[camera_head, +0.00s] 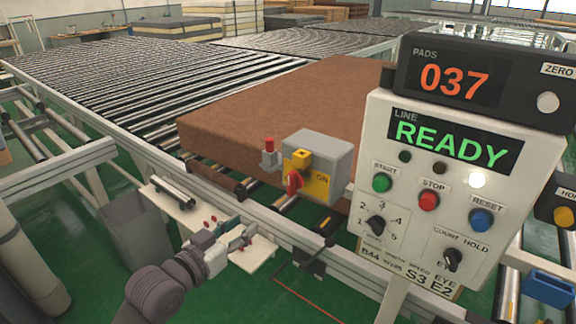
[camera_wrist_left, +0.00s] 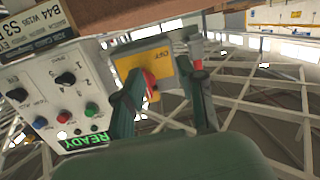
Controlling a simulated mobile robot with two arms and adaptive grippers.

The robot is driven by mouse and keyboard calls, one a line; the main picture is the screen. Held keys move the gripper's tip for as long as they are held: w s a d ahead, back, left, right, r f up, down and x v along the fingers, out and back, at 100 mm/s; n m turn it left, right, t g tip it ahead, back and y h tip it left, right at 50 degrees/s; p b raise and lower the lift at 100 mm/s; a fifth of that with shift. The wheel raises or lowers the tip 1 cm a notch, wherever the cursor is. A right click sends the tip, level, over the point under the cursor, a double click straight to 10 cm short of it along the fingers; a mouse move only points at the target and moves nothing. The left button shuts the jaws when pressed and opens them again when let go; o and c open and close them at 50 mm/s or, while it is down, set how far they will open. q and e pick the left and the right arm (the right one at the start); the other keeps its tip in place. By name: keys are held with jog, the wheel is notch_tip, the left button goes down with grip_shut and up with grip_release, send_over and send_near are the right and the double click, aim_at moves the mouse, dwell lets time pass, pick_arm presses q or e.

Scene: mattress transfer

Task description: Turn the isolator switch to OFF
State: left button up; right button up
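The isolator switch is a grey box (camera_head: 325,155) with a yellow plate (camera_head: 315,188) and a red handle (camera_head: 293,184), on the conveyor's near side rail. "ON" is readable on the plate's right side in the head view. My left gripper (camera_head: 243,234) is below and left of the switch, apart from the handle. In the left wrist view my left gripper (camera_wrist_left: 167,65) has its two fingers spread, with the yellow plate and the red handle (camera_wrist_left: 150,85) seen beyond and between them, partly hidden by one finger. My right gripper is not in view.
A control panel (camera_head: 375,255) stands right of the switch, with buttons, knobs and a READY display (camera_head: 437,143). A red-topped post (camera_head: 269,150) is close left of the switch. A brown mattress (camera_head: 285,100) lies on the rollers behind. A white shelf (camera_head: 170,200) is left of the gripper.

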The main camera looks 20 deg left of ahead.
pick_arm(q)
jog(key=m+t+h, duration=0.1)
jog(key=h, duration=0.1)
send_near(289, 176)
jog(key=p+x, duration=0.4)
jog(key=x, duration=0.4)
jog(key=shift+w+d+r, duration=0.1)
jog(key=shift+w+r, duration=0.05)
jog(key=shift+w, duration=0.25)
jog(key=shift+w+d, duration=0.2)
jog(key=shift+w, duration=0.2)
grip_shut()
